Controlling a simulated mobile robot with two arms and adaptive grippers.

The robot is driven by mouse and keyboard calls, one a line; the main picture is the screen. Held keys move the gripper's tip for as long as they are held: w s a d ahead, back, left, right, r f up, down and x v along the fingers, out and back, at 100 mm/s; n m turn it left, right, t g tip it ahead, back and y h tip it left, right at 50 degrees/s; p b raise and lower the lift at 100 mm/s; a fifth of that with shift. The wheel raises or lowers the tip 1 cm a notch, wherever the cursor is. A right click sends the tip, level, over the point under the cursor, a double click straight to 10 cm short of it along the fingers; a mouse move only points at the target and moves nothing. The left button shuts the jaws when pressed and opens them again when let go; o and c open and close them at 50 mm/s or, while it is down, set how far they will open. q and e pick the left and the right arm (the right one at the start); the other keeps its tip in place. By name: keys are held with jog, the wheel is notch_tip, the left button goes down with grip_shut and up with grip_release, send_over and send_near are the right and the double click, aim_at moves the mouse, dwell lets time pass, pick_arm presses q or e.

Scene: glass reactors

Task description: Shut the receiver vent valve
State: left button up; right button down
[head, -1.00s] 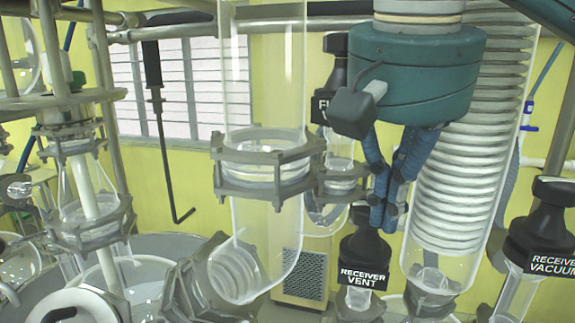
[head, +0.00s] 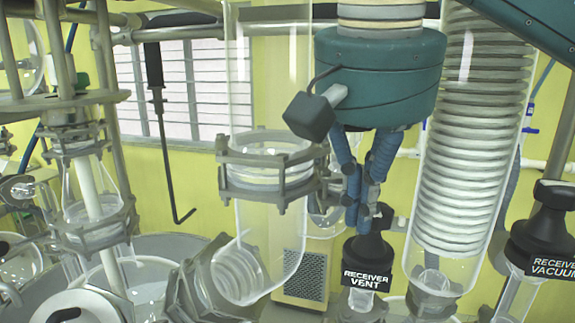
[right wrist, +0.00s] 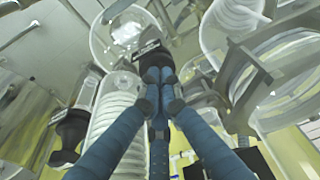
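The receiver vent valve (head: 368,252) has a black cap with a white-lettered "RECEIVER VENT" label and stands low, right of centre in the head view. My right gripper (head: 362,227) hangs over it, palm up and blue fingers down. Its fingers are drawn together at the tips, in front of the top of the cap and partly hiding it. In the right wrist view the closed fingertips (right wrist: 158,76) lie against or just before a black cap (right wrist: 148,56). I cannot tell whether they touch it. No grip around the cap shows. My left gripper is not in view.
The receiver vacuum valve (head: 545,235) stands at the right edge. A glass coil condenser (head: 468,150) rises just right of my gripper. A clamped glass tube (head: 268,180) stands close on the left. Room around the vent valve is tight.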

jog(key=shift+w, duration=0.25)
jog(key=shift+s+a, duration=0.15)
dwell(0.4)
jog(key=v, duration=0.2)
jog(key=w+v, duration=0.1)
jog(key=v, duration=0.2)
jog(key=shift+r, duration=0.45)
